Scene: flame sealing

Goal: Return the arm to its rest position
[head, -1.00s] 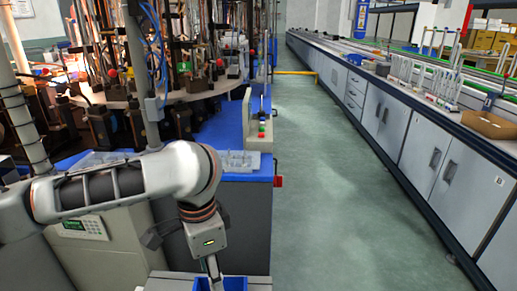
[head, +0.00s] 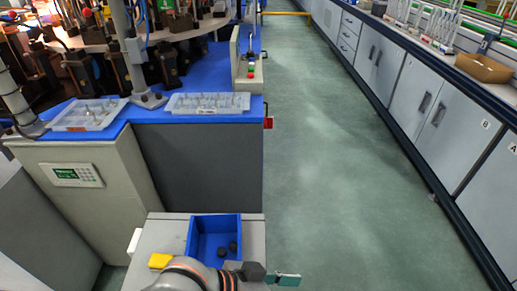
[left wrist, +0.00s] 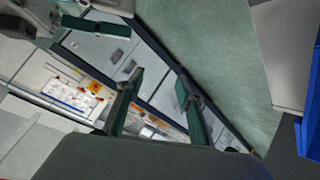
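My left arm comes in along the bottom edge of the head view, low in front of the grey stand. Its gripper (head: 284,279) points right, beyond the stand, with one teal finger pad showing. In the left wrist view the two fingers of this gripper (left wrist: 160,78) are spread apart with nothing between them. Another teal-padded finger, which seems to be of my right gripper (left wrist: 96,25), shows at the upper left of the left wrist view. Its opening cannot be made out. My right gripper does not show in the head view.
A blue bin (head: 190,238) holding dark round pieces stands on the grey stand (head: 160,237), close to my left arm. A yellow item (head: 160,261) lies there too. Clear trays (head: 208,104) rest on the blue-topped machine behind. Green floor (head: 330,180) is open toward the right cabinets (head: 425,105).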

